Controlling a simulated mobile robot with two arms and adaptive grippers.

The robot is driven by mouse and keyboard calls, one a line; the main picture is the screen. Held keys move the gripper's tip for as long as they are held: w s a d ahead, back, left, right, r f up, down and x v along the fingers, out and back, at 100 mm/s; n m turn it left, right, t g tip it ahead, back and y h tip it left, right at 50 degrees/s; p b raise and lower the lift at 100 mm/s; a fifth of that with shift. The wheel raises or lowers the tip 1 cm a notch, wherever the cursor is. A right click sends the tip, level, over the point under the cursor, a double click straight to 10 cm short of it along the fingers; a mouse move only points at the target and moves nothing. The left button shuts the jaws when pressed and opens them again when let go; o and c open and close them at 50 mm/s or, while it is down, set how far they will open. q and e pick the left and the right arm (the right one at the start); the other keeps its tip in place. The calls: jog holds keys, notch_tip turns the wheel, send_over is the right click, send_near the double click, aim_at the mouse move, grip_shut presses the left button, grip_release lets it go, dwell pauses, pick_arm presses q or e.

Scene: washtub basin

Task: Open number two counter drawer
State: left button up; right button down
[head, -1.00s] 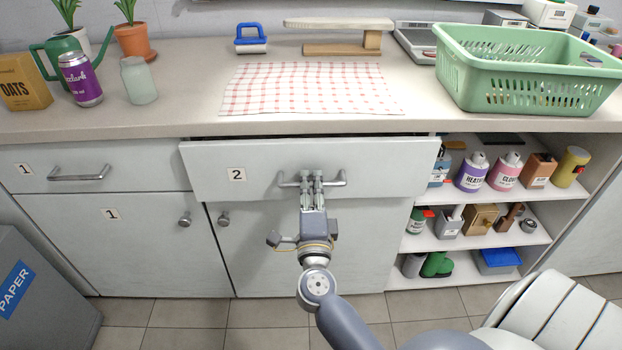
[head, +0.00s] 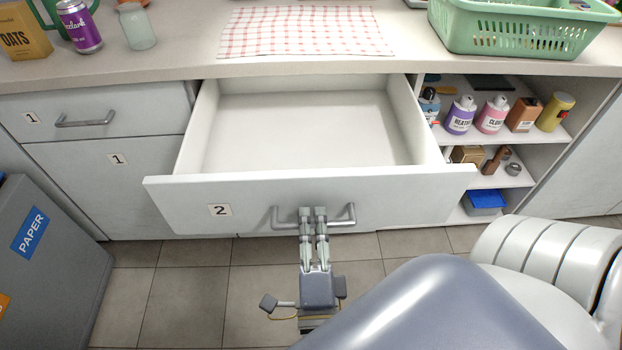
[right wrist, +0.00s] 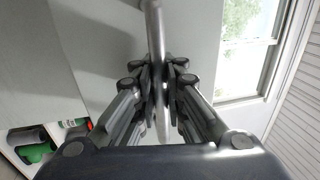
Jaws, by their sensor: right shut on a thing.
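The number two counter drawer (head: 265,208) is pulled far out from under the countertop in the head view. Its inside (head: 300,130) looks empty. A label with a 2 is on the left of its front. My right gripper (head: 313,214) is shut on the drawer's grey bar handle (head: 345,215), near the handle's middle. In the right wrist view the handle (right wrist: 156,40) runs between the fingers of the gripper (right wrist: 160,85). My left gripper is not in view.
A closed drawer (head: 60,108) labelled 1 is at the left. A grey paper bin (head: 50,255) stands at the lower left. Open shelves (head: 520,150) with bottles are at the right. A green basket (head: 515,38) and a checked cloth (head: 305,32) are on the counter.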

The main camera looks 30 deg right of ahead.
jog(key=shift+s+a+f, duration=0.1)
jog(key=shift+s+a, duration=0.25)
jog(key=shift+s, duration=0.2)
jog(key=c, duration=1.7)
grip_release()
jog(key=v, duration=0.7)
jog(key=shift+s+a, duration=0.15)
